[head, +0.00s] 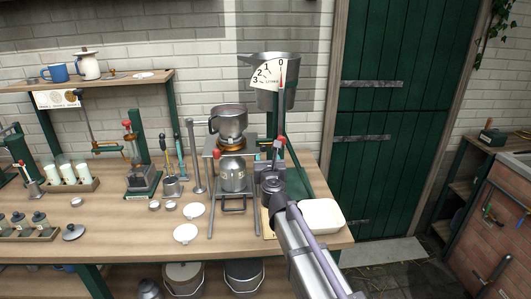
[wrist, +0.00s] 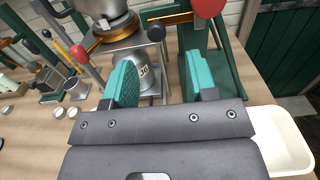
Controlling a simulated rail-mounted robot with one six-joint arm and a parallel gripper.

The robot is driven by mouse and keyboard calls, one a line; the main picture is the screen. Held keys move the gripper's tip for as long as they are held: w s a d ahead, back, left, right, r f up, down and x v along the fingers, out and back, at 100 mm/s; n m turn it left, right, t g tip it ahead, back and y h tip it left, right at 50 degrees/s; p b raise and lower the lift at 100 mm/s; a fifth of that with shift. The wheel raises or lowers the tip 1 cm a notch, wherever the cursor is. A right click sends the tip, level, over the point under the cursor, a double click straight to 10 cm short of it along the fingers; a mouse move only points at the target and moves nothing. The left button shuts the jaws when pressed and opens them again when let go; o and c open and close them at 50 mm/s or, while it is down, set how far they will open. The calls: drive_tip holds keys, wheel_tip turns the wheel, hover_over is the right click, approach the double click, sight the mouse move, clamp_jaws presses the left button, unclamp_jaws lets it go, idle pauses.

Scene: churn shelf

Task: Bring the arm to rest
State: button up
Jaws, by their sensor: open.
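My gripper (wrist: 160,82) is open in the wrist view, its two teal pads apart with nothing held between them. In the head view my gripper (head: 270,172) is over the right part of the wooden bench (head: 120,225), just right of a metal can (head: 232,175) with a red-knobbed lever. Beyond the pads in the wrist view, the same can (wrist: 150,76) stands under a metal stand. The fingertips are partly hidden by the arm in the head view.
A pot (head: 229,122) sits on the stand. A white tray (head: 321,215) lies right of my arm. Two white discs (head: 186,234) lie on the bench. A green door (head: 402,120) is at right.

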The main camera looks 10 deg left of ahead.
drive_tip(key=shift+v, duration=1)
